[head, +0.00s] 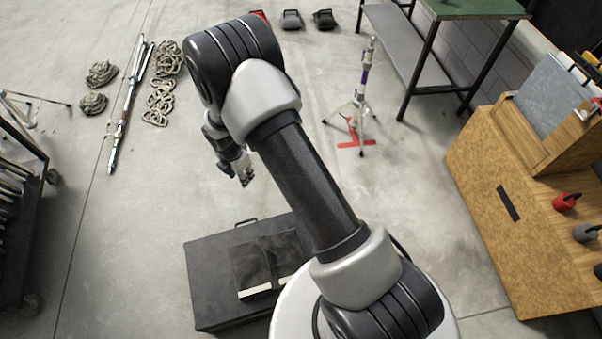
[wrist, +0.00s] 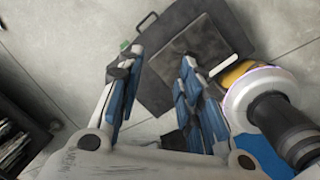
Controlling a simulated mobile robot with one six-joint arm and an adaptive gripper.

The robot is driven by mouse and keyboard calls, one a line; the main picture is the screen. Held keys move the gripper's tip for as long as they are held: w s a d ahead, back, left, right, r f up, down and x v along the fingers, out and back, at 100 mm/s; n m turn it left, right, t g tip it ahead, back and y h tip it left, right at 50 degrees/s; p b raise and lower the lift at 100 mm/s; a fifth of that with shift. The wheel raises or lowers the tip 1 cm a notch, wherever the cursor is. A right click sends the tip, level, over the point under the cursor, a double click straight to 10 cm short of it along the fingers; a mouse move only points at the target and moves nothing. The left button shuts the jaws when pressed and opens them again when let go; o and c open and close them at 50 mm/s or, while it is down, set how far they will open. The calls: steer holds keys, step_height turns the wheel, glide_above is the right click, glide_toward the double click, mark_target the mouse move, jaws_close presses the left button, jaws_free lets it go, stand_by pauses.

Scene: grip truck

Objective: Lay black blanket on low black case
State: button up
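The low black case (head: 213,288) lies flat on the floor at the lower middle of the head view. The black blanket (head: 256,262), folded into a square with a pale strip along its near edge, lies flat on the case's top, towards the right; my arm covers part of the case there. In the wrist view the blanket (wrist: 190,42) and case (wrist: 226,28) show beyond my fingers. My gripper (head: 244,176) hangs in the air beyond the case's far edge. In the wrist view its fingers (wrist: 156,68) are apart with nothing between them, clear of the blanket.
A light stand (head: 358,100) with a red base stands beyond. Coiled ropes (head: 162,85) and a pole (head: 128,105) lie at the far left. A dark cart (head: 25,200) is at left, a wooden cabinet (head: 520,205) at right. The floor around the case's left is clear.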

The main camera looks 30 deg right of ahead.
steer(key=s+d+r+m, duration=0.1)
steer(key=s+r+m, duration=0.25)
steer(key=r, duration=0.65)
steer(key=s+d+r+m+t, duration=0.1)
steer(key=s+d+r+m, duration=0.2)
steer(key=r, duration=0.6)
steer(key=s+r+m, duration=0.3)
steer(key=r+m, duration=0.2)
steer(key=r, duration=0.5)
steer(key=s+r+m+t, duration=0.1)
steer(key=s+r+m, duration=0.3)
steer(key=s, duration=0.6)
steer(key=s+r+m, duration=0.4)
steer(key=s+m, duration=0.3)
steer(key=s, duration=0.4)
steer(key=shift+d+r+t+y, duration=0.25)
steer(key=shift+d+t+y, duration=0.05)
steer(key=shift+d+t, duration=0.15)
